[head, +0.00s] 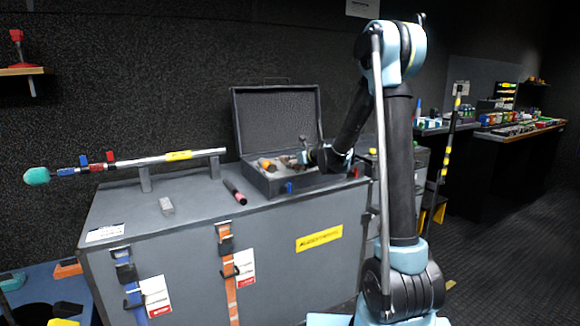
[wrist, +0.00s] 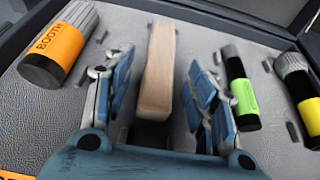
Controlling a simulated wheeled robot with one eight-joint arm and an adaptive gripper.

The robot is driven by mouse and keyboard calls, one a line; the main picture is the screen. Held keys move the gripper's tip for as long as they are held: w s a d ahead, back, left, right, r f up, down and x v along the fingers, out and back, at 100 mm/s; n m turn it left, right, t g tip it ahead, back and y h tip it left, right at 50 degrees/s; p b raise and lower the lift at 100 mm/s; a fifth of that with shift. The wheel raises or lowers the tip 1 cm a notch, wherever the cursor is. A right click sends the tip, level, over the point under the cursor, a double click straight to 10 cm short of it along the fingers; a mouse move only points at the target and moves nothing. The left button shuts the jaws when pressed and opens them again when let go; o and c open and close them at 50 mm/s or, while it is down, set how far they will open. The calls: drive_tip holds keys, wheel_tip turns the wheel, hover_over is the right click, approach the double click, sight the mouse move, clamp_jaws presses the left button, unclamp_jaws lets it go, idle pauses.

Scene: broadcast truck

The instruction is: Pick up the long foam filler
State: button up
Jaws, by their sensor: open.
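A long tan block (wrist: 158,70), which looks like the foam filler, lies in the grey-lined case (head: 277,128) in the wrist view. My gripper (wrist: 161,75) is open, with one finger on each side of the block and visible gaps between. The block's near end faces my palm, over a dark slot. In the head view my gripper (head: 307,155) is low inside the open case, and I cannot make out the block there.
A cylinder with an orange BOOTH label (wrist: 58,45) lies left of the fingers. Green-banded (wrist: 242,90) and yellow-banded (wrist: 300,90) cylinders lie to the right, the green close to the right finger. The case's raised lid stands behind. A boom pole (head: 150,161) rests left on the grey chest (head: 200,210).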

drive_tip(key=shift+w+a+f, duration=0.2)
drive_tip(key=shift+w+a, duration=0.1)
drive_tip(key=shift+w, duration=0.1)
drive_tip(key=c, duration=0.8)
